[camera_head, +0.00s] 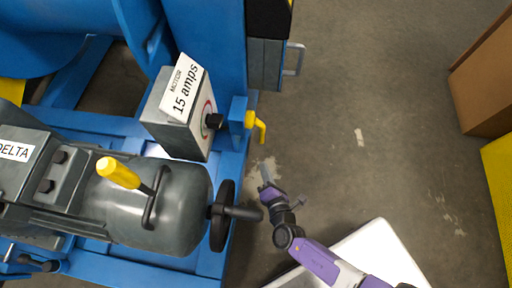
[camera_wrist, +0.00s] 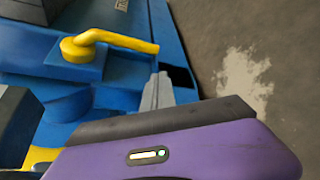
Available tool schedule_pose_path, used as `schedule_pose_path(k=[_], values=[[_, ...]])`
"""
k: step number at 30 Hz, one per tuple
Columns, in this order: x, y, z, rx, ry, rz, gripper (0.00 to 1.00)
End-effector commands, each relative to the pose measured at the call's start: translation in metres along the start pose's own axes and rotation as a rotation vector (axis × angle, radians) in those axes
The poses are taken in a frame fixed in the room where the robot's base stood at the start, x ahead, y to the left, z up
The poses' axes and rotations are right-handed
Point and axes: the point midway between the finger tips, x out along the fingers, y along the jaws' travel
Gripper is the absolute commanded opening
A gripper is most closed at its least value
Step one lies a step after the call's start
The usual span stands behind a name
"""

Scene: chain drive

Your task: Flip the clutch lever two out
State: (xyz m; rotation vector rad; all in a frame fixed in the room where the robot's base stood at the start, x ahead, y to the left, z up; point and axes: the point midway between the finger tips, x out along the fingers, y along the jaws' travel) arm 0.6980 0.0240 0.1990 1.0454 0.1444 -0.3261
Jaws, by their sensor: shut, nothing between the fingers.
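A small yellow lever (camera_head: 257,126) sits on a blue post beside the grey motor box. In the wrist view the yellow lever (camera_wrist: 118,40) has a round hub on a blue block, and its arm points right. A larger yellow-handled lever (camera_head: 118,172) rises from the grey machine. No label tells me which is clutch lever two. My gripper (camera_head: 265,172) is over the floor, to the right of the blue frame, below the small lever in the head view. Its fingers (camera_wrist: 158,92) are shut and empty, just apart from the lever in the wrist view.
The motor box (camera_head: 168,122) reads "15 amps" and has a black knob. A black handwheel (camera_head: 222,215) with a handle juts toward my wrist. A brown box (camera_head: 485,80) stands far right. The middle floor (camera_head: 380,120) is clear.

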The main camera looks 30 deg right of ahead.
Motion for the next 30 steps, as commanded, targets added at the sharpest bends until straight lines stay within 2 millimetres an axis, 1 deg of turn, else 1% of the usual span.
schedule_pose_path(k=[5, 8, 15, 21, 25, 30], values=[[0.004, 0.0, 0.0, 0.001, -0.001, 0.0, 0.0], [0.015, -0.001, 0.0, 0.003, -0.003, 0.001, 0.0], [0.057, -0.002, -0.001, 0.003, -0.003, 0.0, 0.0], [0.086, -0.002, -0.001, 0.001, -0.001, -0.001, 0.0], [0.097, -0.001, 0.0, 0.001, -0.001, 0.0, 0.0], [0.1, -0.001, 0.0, 0.001, 0.001, -0.001, 0.0]])
